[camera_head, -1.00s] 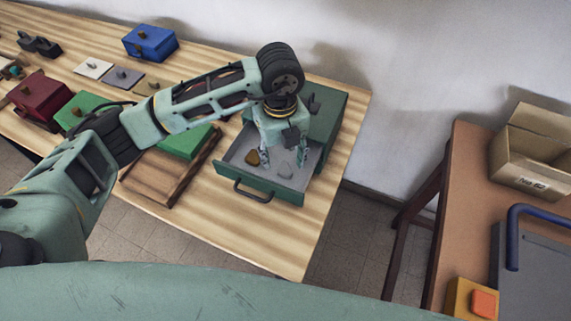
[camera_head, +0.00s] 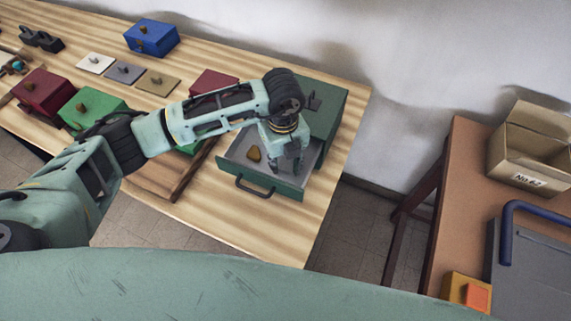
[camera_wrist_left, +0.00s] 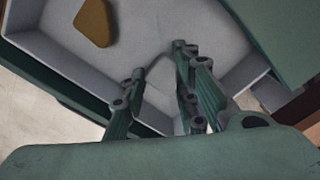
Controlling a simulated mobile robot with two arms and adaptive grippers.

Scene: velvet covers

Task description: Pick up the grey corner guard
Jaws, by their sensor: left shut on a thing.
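The grey corner guard (camera_wrist_left: 163,84) is in the open green drawer (camera_head: 238,186), a pale piece between the fingers in the left wrist view. My left gripper (camera_head: 285,166) reaches down into the drawer's right part. In the left wrist view my left gripper (camera_wrist_left: 162,82) is shut on the corner guard. In the head view the fingers mostly hide the guard. I cannot tell whether it still touches the drawer floor. A brown-yellow rounded piece (camera_head: 254,154) lies in the drawer to the left of the gripper; it also shows in the left wrist view (camera_wrist_left: 94,22). My right gripper is not in view.
The drawer walls stand close around the gripper, with the green cabinet (camera_head: 328,112) behind. A brown wooden tray (camera_head: 161,181) lies to the left. Several coloured boxes and flat plates stand farther left. A second table (camera_head: 445,219) with a cardboard box (camera_head: 527,160) is at right.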

